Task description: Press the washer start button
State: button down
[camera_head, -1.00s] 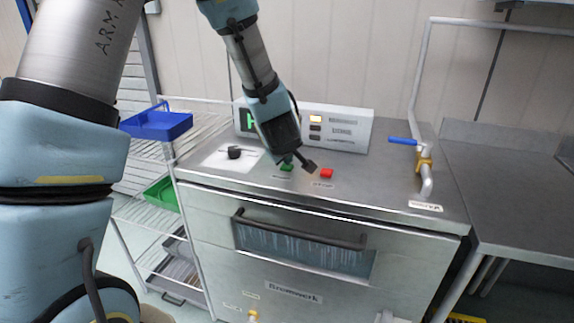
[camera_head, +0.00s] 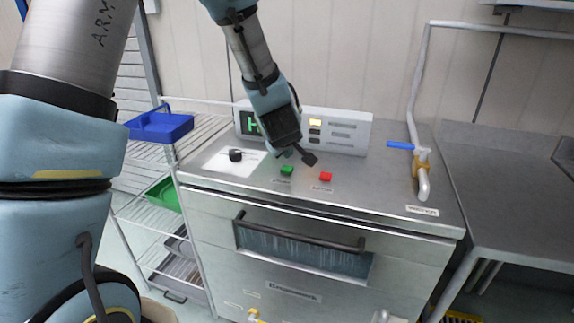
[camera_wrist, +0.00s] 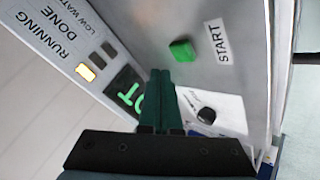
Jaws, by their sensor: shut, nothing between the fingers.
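The green start button (camera_head: 287,170) sits on the steel top of the washer (camera_head: 400,185). In the wrist view the green button (camera_wrist: 182,50) is beside a START label (camera_wrist: 218,42). My gripper (camera_head: 286,153) is above and slightly behind the button, with a visible gap. In the wrist view its dark green fingers (camera_wrist: 161,75) are shut together and empty, with their tips just short of the button in the picture. The yellow lamp (camera_wrist: 86,72) in line with RUNNING is lit. A red button (camera_head: 325,176) is to the right.
The control box (camera_head: 345,130) stands behind the buttons, and a black knob (camera_head: 236,155) is on a white plate to the left. A blue-handled tap (camera_head: 420,170) is at the right. A wire shelf with blue (camera_head: 160,126) and green trays stands left.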

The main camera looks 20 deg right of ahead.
aim_at(287, 170)
jog(key=shift+r+p, duration=1.15)
jog(key=shift+r, duration=0.6)
jog(key=shift+f, duration=0.1)
jog(key=a+r+m+g+y, duration=0.2)
jog(key=a, duration=1.5)
jog(key=s+a+m+g+y, duration=0.1)
jog(key=s+a+g, duration=0.1)
jog(key=s+a, duration=0.3)
jog(key=s+a+m+g+y, duration=0.1)
jog(key=s+a, duration=0.3)
jog(key=a, duration=1)
jog(key=shift+s+a+g+y, duration=0.15)
jog(key=shift+s+g+y, duration=0.2)
jog(key=shift+g, duration=0.25)
jog(key=shift+r, duration=0.1)
